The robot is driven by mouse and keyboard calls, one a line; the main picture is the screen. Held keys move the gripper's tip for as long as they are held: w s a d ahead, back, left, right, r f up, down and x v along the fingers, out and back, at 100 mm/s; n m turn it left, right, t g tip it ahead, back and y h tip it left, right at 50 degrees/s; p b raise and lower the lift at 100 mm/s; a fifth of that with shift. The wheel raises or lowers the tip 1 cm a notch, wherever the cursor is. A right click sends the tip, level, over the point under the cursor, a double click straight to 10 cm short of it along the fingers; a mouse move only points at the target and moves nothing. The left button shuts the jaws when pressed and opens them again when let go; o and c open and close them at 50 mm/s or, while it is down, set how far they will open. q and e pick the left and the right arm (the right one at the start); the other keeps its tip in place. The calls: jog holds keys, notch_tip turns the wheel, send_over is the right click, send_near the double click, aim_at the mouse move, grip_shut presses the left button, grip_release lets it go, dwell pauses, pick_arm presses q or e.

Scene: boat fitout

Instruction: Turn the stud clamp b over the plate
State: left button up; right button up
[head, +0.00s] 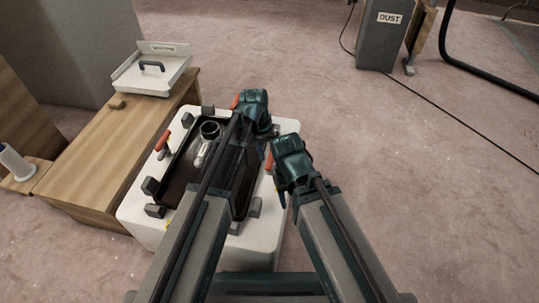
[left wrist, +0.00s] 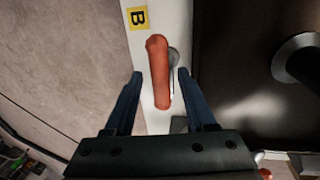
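Stud clamp b has a red handle (left wrist: 158,72) on a grey stud. In the left wrist view it lies along the white border beside the dark plate (left wrist: 235,70), not over it, with a yellow B label (left wrist: 137,17) near its end. My left gripper (left wrist: 160,85) is open, with one finger on each side of the handle and gaps visible. In the head view my left gripper (head: 252,108) is at the far edge of the white stand and hides much there; the plate (head: 180,178) is partly covered by my arm. My right gripper (head: 288,160) is at the stand's right edge; its fingers are unclear.
The white stand (head: 140,208) carries another red-handled clamp (head: 162,141), grey blocks and a metal pipe fitting (head: 203,148) on the plate. A wooden bench (head: 95,160) with a white tray (head: 125,84) stands left. A grey DUST bin (head: 382,45) is far right. Carpet between is mostly clear.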

pick_arm(q)
grip_shut()
jog(key=n, duration=0.4)
jog(key=shift+s+d+n+t, duration=0.15)
jog(key=shift+n+t, duration=0.15)
jog(key=shift+t, duration=0.1)
jog(key=n+t, duration=0.1)
jog(key=n, duration=0.8)
jog(key=shift+d+t+y, duration=0.2)
jog(key=shift+t+y, duration=0.1)
jog(key=shift+y, duration=0.1)
jog(key=shift+n+y, duration=0.4)
jog(key=shift+n, duration=1.7)
